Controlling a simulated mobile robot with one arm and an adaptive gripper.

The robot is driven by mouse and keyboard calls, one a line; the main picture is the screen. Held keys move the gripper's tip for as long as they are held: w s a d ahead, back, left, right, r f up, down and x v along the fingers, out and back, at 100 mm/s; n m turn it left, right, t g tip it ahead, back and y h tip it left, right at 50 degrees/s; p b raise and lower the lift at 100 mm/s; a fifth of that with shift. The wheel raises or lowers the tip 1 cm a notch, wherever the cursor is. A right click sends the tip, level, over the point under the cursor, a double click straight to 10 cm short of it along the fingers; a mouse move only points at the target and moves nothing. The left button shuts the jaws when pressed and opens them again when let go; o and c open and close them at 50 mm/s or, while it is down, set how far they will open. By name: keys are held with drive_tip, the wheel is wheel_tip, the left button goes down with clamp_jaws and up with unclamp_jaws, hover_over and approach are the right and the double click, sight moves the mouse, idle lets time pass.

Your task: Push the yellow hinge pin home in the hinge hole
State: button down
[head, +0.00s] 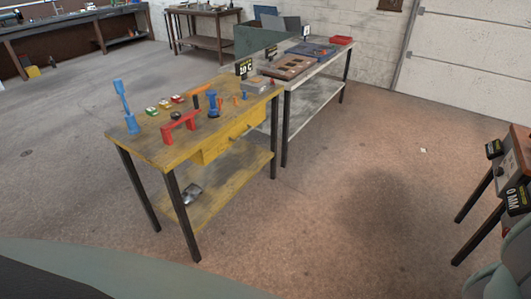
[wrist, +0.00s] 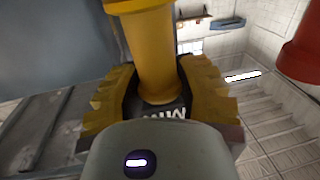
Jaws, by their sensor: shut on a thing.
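The yellow hinge pin (wrist: 152,55) stands in the middle of the wrist view, with a wider collar at the top edge, where it leaves the picture. My gripper (wrist: 160,88) has its ridged yellow fingers on both sides of the pin and is shut on it. A dark surface with white lettering shows behind the pin's lower end. I cannot make out the hinge hole in either view. I cannot clearly make out my gripper or the pin in the head view.
A red rounded thing (wrist: 304,52) is close at the upper right of the wrist view. In the head view, a yellow bench (head: 150,152) carries a red bracket (head: 180,127) and several small parts. An orange-brown bench (head: 519,152) is at the right edge. The floor between is clear.

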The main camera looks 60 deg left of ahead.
drive_tip(key=shift+w+f+b, duration=0.1)
drive_tip(key=shift+f+b, duration=0.65)
drive_tip(key=shift+f, duration=0.25)
drive_tip(key=c, duration=0.9)
unclamp_jaws()
drive_tip(key=o, duration=0.3)
drive_tip(key=shift+a, duration=0.15)
drive_tip(key=shift+s+a+r, duration=0.2)
drive_tip(key=shift+s+a, duration=0.2)
drive_tip(key=v, duration=1.1)
drive_tip(key=shift+f, duration=0.25)
drive_tip(key=shift+d, duration=0.1)
